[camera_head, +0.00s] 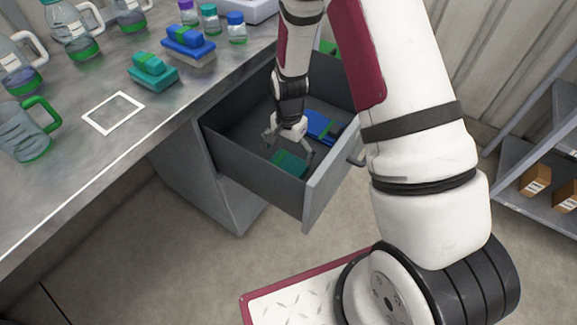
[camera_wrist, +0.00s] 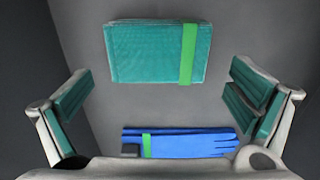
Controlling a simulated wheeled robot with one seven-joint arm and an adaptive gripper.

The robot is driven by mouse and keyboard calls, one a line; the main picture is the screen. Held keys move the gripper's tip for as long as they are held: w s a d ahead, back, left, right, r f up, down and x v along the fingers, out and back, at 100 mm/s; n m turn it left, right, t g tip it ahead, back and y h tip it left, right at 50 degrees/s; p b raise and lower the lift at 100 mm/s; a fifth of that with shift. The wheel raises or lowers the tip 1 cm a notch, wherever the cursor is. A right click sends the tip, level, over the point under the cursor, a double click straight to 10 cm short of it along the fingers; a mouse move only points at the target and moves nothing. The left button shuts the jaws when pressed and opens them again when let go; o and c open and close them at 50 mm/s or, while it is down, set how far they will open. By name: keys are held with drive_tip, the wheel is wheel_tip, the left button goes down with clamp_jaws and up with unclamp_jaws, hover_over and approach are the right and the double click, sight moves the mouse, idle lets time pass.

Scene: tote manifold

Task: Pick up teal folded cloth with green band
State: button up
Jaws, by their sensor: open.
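A teal folded cloth with a green band (camera_wrist: 150,54) lies flat on the floor of the open drawer. It shows in the wrist view at top centre, with the band near its right end. In the head view the teal cloth (camera_head: 290,163) lies near the drawer's front corner, just below my gripper (camera_head: 287,152). My gripper (camera_wrist: 160,112) is open and empty, with its teal-padded fingers wide apart to either side. The cloth appears ahead of the fingers, and nothing touches it that I can see.
A blue glove-like item with a green band (camera_wrist: 185,142) lies in the same drawer (camera_head: 258,172), beside the cloth. Drawer walls surround both. Above, the counter (camera_head: 190,95) holds jugs, bottles, a teal stack (camera_head: 152,70) and a blue stack (camera_head: 188,44). A shelf with boxes stands right.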

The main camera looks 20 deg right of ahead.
sight(289, 162)
wheel_tip(289, 162, down, 5)
drive_tip(key=shift+s+a+f+b, duration=0.1)
drive_tip(key=shift+s+b, duration=0.05)
drive_tip(key=shift+b, duration=0.5)
drive_tip(key=c, duration=0.8)
drive_tip(key=shift+o, duration=0.2)
wheel_tip(289, 162, up, 10)
drive_tip(key=shift+r+p, duration=0.1)
drive_tip(key=shift+p, duration=1)
